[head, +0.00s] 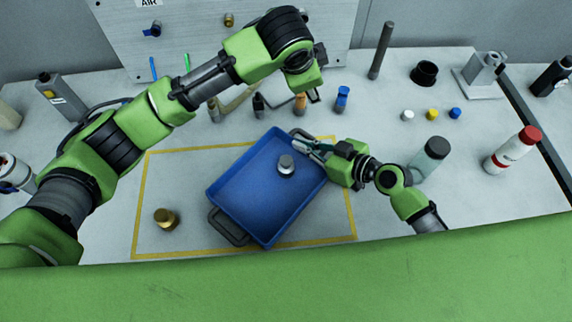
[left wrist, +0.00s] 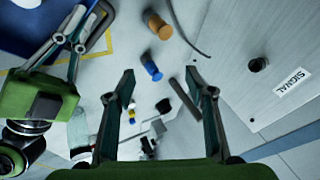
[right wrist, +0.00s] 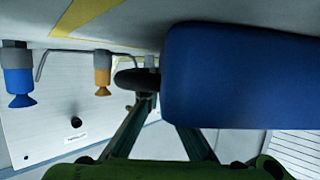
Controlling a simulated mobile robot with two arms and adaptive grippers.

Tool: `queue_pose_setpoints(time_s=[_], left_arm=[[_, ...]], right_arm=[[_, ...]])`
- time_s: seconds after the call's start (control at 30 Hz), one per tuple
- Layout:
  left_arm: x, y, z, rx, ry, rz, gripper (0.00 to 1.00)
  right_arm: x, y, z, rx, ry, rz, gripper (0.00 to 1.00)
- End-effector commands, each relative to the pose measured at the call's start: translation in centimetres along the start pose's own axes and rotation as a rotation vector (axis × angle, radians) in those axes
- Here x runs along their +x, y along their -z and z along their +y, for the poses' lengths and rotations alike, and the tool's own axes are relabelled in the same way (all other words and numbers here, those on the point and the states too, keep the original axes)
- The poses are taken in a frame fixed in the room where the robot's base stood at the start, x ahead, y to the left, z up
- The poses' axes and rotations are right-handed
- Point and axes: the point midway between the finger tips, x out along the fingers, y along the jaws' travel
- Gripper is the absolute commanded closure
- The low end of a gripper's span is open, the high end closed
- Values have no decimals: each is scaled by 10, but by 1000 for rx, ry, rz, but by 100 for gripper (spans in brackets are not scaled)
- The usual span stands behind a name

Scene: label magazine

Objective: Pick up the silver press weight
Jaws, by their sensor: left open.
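The silver press weight (head: 286,164) stands upright inside the blue tray (head: 238,214), near the middle of its floor. The blue tray wall (right wrist: 235,75) fills much of the right wrist view.
A brass weight (head: 165,219) stands left of the tray inside the yellow outline. Blue (head: 342,98) and orange (head: 300,104) suction-cup tools stand behind the tray. A grey-green bottle (head: 430,158) and a red-capped bottle (head: 511,150) stand right. Table left of the tray is mostly clear.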

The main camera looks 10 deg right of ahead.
Motion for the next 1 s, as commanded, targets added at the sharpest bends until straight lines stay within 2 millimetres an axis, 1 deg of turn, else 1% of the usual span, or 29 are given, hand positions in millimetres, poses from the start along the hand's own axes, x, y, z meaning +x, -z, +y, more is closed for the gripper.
queue_pose_setpoints(time_s=[0.03, 0.1, 0.2, 0.3, 0.4, 0.5, 0.57, 0.8, 1.0], left_arm=[[-1, -14, 19, 10, -75, -56, 50], [-6, -34, 44, 34, -181, -131, 50], [-17, -57, 73, 76, -310, -215, 50], [-29, -73, 92, 113, -405, -273, 50], [-37, -83, 104, 139, -464, -305, 50], [-35, -90, 111, 150, -490, -322, 50], [-28, -94, 116, 151, -496, -325, 50], [5, -107, 134, 151, -494, -325, 50], [18, -111, 140, 152, -491, -323, 50]], right_arm=[[0, 0, 1, 0, -1, 0, 100], [0, 0, 1, 0, -1, 0, 100], [0, 0, 1, 0, -1, 0, 100], [0, 0, 1, 0, -1, 0, 100], [0, 0, 1, 0, -1, 0, 100], [0, 0, 0, 0, -1, 0, 100], [0, 0, 0, 0, -1, 0, 100], [0, 0, 0, 0, -1, 0, 100], [0, 0, 0, 0, -1, 0, 100]])
